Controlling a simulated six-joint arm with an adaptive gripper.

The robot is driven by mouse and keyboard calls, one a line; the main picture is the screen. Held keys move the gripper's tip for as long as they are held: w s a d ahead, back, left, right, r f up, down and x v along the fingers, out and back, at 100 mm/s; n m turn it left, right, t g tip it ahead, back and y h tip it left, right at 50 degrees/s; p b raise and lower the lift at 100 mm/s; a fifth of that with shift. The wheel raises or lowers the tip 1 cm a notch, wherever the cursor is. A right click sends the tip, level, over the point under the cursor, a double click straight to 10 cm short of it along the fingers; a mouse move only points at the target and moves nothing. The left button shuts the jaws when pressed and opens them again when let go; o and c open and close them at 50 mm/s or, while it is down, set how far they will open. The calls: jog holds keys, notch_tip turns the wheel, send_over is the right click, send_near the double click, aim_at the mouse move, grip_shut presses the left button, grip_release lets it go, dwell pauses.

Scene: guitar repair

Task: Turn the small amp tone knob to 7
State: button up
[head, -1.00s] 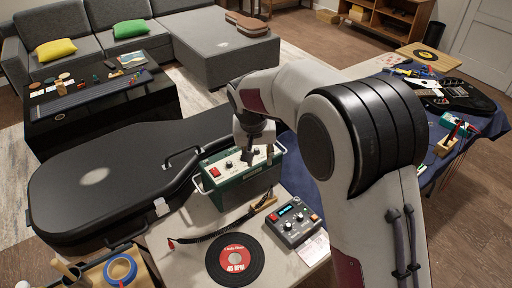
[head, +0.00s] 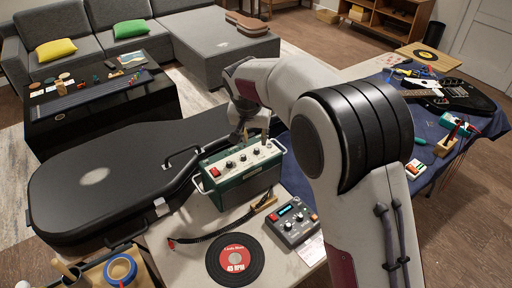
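The small amp (head: 247,187) is a dark green box with a cream control panel on top, standing on the light worktop. A row of small dark knobs (head: 243,157) and a red switch (head: 214,172) show on the panel. Which knob is the tone knob, and where its pointer stands, is too small to read. My gripper (head: 250,132) is just above the panel's far edge, pointing down and apart from the front knobs. Its fingers are small and partly merge with the dark background, so their opening is unclear. I see nothing held in it.
A black guitar case (head: 95,190) lies left of the amp. In front are a pedal (head: 294,222) with a lit display, a red-labelled record (head: 235,258) and a dark cable or strap (head: 215,237). A blue cloth-covered table with an electric guitar (head: 455,97) is at the right.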

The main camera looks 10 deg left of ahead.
aim_at(256, 150)
jog(key=shift+x, duration=3.85)
grip_shut()
